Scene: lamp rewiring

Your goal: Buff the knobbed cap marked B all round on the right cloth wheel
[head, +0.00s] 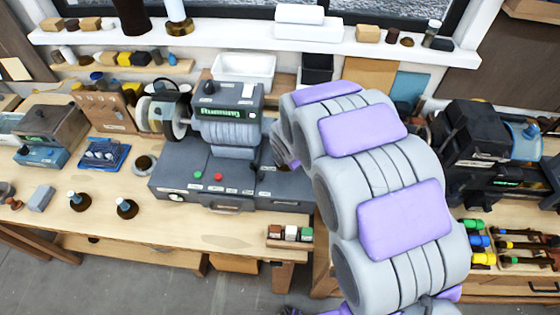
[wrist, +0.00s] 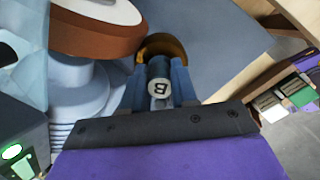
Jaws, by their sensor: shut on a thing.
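The knobbed cap (wrist: 164,45) shows in the wrist view as a brassy dome with a dark knob whose pale end is marked B. My gripper (wrist: 161,88) is shut on its knob, one finger on each side. A wheel (wrist: 100,40) with a reddish-brown rim and pale face is just left of the cap; I cannot tell whether they touch. The buffing machine (head: 226,115) shows "Running" in the head view, with its left wheel (head: 177,116) visible. The right wheel and my gripper are hidden behind my arm there.
A white bin (head: 243,69) stands behind the machine. The bench front between bottles and rack is clear.

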